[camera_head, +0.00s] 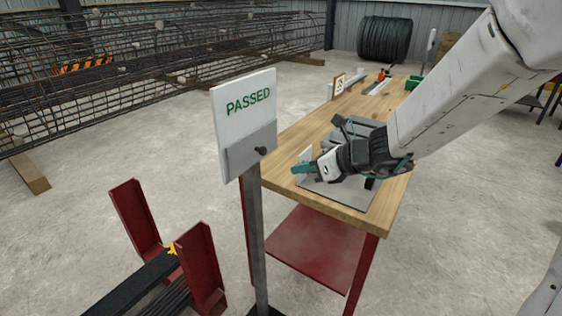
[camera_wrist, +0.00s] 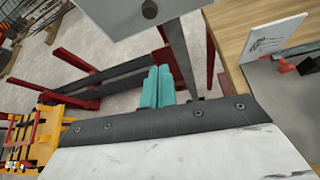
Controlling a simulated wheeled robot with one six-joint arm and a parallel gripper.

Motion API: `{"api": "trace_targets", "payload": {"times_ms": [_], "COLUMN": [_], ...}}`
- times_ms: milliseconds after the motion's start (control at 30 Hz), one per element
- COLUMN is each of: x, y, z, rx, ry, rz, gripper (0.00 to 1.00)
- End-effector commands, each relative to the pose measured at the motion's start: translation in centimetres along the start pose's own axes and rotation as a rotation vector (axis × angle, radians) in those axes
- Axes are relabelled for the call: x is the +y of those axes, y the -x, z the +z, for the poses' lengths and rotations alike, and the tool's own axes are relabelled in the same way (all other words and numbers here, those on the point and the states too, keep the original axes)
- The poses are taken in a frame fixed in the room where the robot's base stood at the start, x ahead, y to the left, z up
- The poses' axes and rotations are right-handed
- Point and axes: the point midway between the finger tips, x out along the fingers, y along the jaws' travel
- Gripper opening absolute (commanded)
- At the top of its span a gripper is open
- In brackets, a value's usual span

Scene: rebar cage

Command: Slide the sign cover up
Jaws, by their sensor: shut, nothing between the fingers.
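A white sign (camera_head: 244,105) reading "PASSED" in green stands on a grey metal post (camera_head: 254,240). Its grey sliding cover (camera_head: 249,152) sits over the lower part of the sign, below the word, with a dark round knob (camera_head: 261,151) on its face. In the wrist view the cover (camera_wrist: 115,15) and its knob (camera_wrist: 149,9) show at the top edge. My gripper (camera_head: 296,169) is to the right of the cover and a little lower, apart from the knob. Its teal fingers (camera_wrist: 157,87) are together and empty.
A wooden table (camera_head: 290,140) with a red lower shelf stands behind the sign, with a grey plate (camera_head: 340,196) on it beneath my gripper. Red brackets (camera_head: 200,268) holding dark bars stand at lower left. A rebar cage (camera_head: 140,55) fills the back left.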

Motion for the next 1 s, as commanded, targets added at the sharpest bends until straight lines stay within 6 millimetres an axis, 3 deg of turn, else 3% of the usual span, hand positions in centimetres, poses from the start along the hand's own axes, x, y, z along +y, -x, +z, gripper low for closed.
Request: {"api": "trace_targets", "payload": {"times_ms": [167, 500, 700, 1000], "x": [0.1, 0.2, 0.1, 0.1], "y": [-2.5, -9.8, -8.8, -8.3], "z": [-0.1, -0.1, 2.8, 3.8], "rx": [0.003, 0.003, -0.003, 0.000], "ry": [0.000, 0.002, 0.005, 0.002], "rz": [0.004, 0.005, 0.000, 0.000], "gripper": [0.00, 0.00, 0.00, 0.00]}}
